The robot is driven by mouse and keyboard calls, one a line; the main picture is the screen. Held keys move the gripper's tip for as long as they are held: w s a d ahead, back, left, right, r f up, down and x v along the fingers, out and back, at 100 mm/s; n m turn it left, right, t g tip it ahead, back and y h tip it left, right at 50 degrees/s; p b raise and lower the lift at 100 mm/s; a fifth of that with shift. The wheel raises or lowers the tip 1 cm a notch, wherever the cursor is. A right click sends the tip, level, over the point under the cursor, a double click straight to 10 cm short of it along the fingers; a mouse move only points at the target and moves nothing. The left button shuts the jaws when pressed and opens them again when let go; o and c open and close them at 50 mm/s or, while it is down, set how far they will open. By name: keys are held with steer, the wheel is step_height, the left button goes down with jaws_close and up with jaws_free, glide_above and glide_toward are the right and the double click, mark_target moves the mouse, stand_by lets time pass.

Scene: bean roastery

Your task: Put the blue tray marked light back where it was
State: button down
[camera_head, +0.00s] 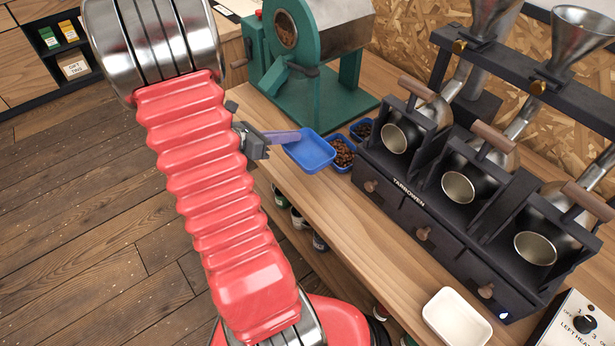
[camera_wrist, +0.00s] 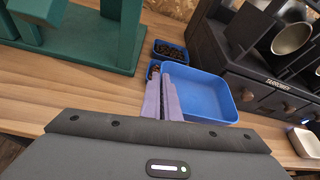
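An empty blue tray (camera_head: 312,155) is at the counter's front edge, left of the black sample roaster; it also shows in the wrist view (camera_wrist: 212,97). No mark is readable on it. My gripper (camera_head: 297,137), with purple fingers, reaches in from the left. Its fingers (camera_wrist: 162,84) are close together at the tray's near left wall and look closed on that wall. I cannot tell whether the tray touches the counter. Two more blue trays hold beans: one (camera_head: 352,165) right beside the empty tray, one (camera_head: 371,138) farther back.
The black three-barrel roaster (camera_head: 400,205) stands close on the right. A green drum machine (camera_head: 310,100) stands behind. An empty white tray (camera_head: 430,312) is at the front right. The wooden counter (camera_head: 345,225) is clear in front of the roaster. Jars (camera_head: 298,218) stand on a shelf below.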

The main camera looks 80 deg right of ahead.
glide_above(291, 168)
steer(key=shift+w+f, duration=0.1)
steer(key=shift+f, duration=2.85)
steer(key=shift+f, duration=2.05)
steer(key=shift+f, duration=0.1)
steer(key=c, duration=2)
jaws_free()
steer(key=v, duration=1.2)
